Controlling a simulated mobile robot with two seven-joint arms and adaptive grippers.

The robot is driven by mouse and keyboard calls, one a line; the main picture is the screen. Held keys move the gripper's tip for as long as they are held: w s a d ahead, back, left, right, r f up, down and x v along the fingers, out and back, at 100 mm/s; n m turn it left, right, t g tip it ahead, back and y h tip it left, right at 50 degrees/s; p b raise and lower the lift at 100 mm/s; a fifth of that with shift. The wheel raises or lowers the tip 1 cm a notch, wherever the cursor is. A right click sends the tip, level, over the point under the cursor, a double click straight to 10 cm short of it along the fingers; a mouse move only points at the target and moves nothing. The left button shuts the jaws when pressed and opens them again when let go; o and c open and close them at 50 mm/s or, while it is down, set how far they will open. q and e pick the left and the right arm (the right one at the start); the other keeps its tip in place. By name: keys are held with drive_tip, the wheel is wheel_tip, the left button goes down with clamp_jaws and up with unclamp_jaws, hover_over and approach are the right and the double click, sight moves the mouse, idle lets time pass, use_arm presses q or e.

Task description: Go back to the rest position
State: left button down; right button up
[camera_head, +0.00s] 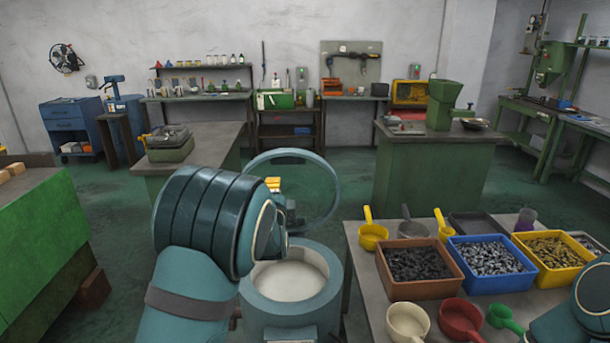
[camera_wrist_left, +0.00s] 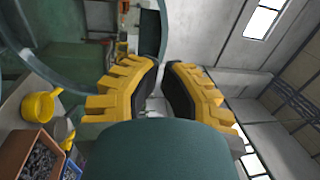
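My left arm rises from the bottom of the head view, and its dark teal wrist hides most of the left gripper (camera_head: 274,184). Only bits of yellow finger show past the wrist, in front of a teal ring. In the left wrist view the left gripper (camera_wrist_left: 162,70) shows two yellow fingers with black pads. A narrow gap lies between the tips, with only background through it, and nothing is held. Part of my right arm shows at the lower right corner of the head view; the right gripper is out of view.
A teal round vessel (camera_head: 290,279) with a pale inside stands below my left wrist, near the upright ring (camera_head: 333,195). At right a table (camera_head: 362,275) holds a brown bin (camera_head: 422,291), a blue bin (camera_head: 456,278), a yellow bin (camera_head: 525,259) and scoops. Green floor lies open beyond.

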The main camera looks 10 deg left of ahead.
use_arm(q)
drive_tip(key=s+d+f+n+g+h, duration=0.1)
drive_tip(key=s+f, duration=0.3)
drive_tip(key=f, duration=0.5)
drive_tip(key=s+d+f+n+g+h, duration=0.1)
drive_tip(key=s+f+n+g, duration=0.3)
drive_tip(key=f, duration=0.5)
drive_tip(key=s+d+f+n+g+h, duration=0.1)
drive_tip(key=s+d+f+n+g, duration=0.1)
drive_tip(key=f, duration=0.6)
drive_tip(key=shift+s+f+n+g+h, duration=0.2)
drive_tip(key=shift+s+g, duration=0.1)
drive_tip(key=shift+s, duration=0.25)
drive_tip(key=shift+s+f+n+g+h, duration=0.1)
drive_tip(key=shift+s+f+g+h, duration=0.15)
drive_tip(key=shift+s, duration=0.25)
drive_tip(key=s+d+f+n+g+h, duration=0.1)
drive_tip(key=s+d+f+n+g, duration=0.2)
drive_tip(key=s, duration=0.5)
drive_tip(key=s+d+f+n+g+h, duration=0.2)
drive_tip(key=s+d+f+n+g, duration=0.1)
drive_tip(key=s, duration=0.5)
drive_tip(key=s+d+f+n+g+h, duration=0.2)
drive_tip(key=s+d+f+n+g, duration=0.1)
drive_tip(key=s, duration=0.6)
drive_tip(key=shift+d+f, duration=0.8)
drive_tip(key=shift+d, duration=0.45)
